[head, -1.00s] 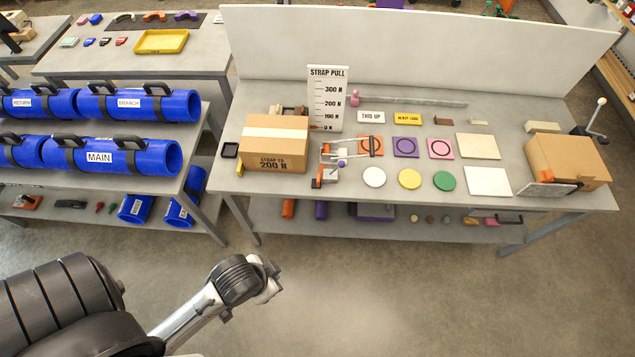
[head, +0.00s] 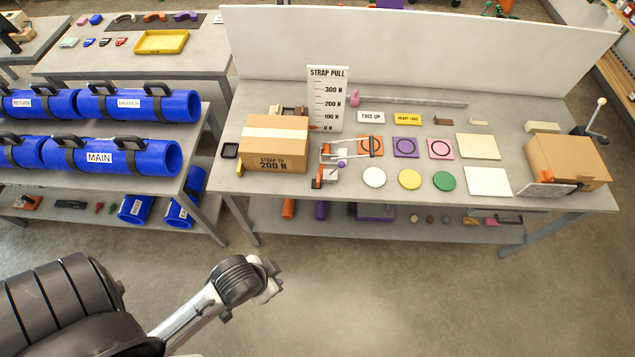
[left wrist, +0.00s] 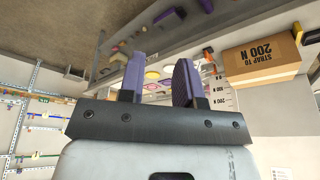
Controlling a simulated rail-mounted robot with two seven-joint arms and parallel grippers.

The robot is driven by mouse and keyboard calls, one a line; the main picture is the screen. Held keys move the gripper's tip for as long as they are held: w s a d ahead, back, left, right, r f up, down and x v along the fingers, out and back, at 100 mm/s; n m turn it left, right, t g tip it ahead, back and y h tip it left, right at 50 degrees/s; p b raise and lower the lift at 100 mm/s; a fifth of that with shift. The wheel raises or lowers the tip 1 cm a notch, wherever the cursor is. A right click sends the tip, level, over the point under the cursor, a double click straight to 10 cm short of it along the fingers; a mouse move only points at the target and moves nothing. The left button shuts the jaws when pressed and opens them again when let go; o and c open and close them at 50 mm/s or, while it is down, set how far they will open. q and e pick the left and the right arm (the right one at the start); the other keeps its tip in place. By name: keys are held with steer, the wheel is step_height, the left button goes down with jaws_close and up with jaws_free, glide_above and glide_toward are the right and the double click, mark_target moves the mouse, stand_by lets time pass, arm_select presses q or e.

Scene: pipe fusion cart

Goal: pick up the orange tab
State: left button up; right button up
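I cannot be sure which thing is the tab. My left gripper (head: 270,280) hangs over the floor in front of the bench, well apart from these. In the left wrist view its two purple fingers (left wrist: 160,62) are apart, with nothing held between them. My right gripper is not in view.
The bench holds a cardboard box (head: 273,153), purple (head: 405,148) and pink (head: 440,149) tiles, and white (head: 374,178), yellow (head: 410,180) and green (head: 445,181) discs. Blue pipes (head: 110,156) lie on the left rack. The floor before the bench is clear.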

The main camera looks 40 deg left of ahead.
arm_select(q)
steer(key=o, duration=0.7)
steer(key=shift+w, duration=0.1)
